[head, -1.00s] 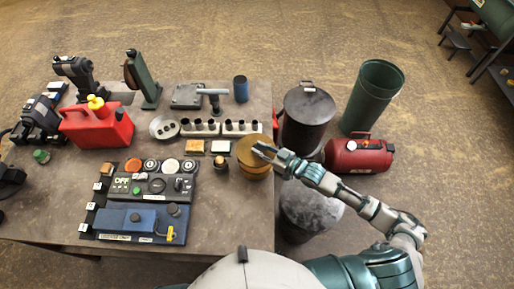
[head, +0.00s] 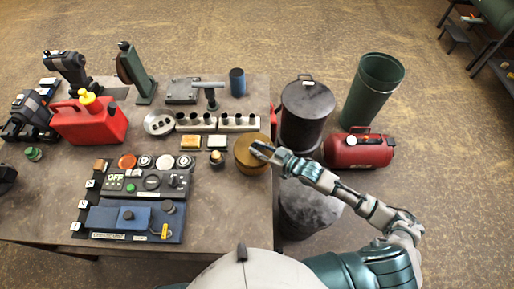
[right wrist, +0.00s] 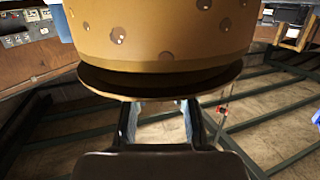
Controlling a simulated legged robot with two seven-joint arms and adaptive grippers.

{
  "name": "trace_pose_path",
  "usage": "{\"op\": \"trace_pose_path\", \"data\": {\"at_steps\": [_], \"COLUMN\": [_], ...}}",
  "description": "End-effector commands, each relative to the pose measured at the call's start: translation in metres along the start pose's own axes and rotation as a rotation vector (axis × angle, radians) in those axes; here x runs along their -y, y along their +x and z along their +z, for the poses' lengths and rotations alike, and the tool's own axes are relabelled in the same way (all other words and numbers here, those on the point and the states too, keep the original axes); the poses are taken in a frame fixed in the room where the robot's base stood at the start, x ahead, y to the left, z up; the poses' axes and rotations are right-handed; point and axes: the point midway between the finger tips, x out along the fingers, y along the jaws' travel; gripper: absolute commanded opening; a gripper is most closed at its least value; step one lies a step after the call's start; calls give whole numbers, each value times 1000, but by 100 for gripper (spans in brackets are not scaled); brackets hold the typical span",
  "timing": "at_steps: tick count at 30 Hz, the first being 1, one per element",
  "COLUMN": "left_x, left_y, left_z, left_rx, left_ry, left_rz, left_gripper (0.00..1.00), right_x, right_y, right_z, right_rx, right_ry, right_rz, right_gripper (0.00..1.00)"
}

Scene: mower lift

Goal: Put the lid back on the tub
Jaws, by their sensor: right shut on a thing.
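The lid shows in the right wrist view as a broad dark-brown disc with a thin tan rim (right wrist: 160,90). My right gripper (right wrist: 160,120) is shut at its near edge; the fingertips are mostly hidden under it. The tub is a tan cylinder with dark spots (right wrist: 160,32) beyond and above the disc in that view. A dark band lies between them; I cannot tell whether they touch. In the head view the round brown-gold shape (head: 247,152) is at the bench's right edge, with my right gripper (head: 262,152) at its right side. My left gripper is out of view.
The bench (head: 235,215) carries a red jerrycan (head: 88,122), a control panel (head: 150,182), a sockets rail (head: 218,122) and a blue can (head: 237,82). A dark lidded drum (head: 306,115), a green bin (head: 372,90) and a red tank (head: 358,150) stand to the right.

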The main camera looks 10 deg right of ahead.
Motion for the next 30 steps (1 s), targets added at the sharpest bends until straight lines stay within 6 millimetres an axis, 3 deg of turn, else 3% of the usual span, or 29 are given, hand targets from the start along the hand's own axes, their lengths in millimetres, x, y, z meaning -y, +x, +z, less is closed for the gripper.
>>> {"op": "trace_pose_path", "data": {"at_steps": [8, 30], "left_x": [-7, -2], "left_y": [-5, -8], "left_z": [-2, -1], "left_rx": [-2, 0], "left_ry": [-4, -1], "left_rz": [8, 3], "left_gripper": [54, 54], "right_x": [2, 0], "right_y": [-1, -4], "right_z": [-1, 0], "right_rx": [0, -1], "right_ry": [0, 0], "right_rz": [0, -1], "right_gripper": [0, 0]}}
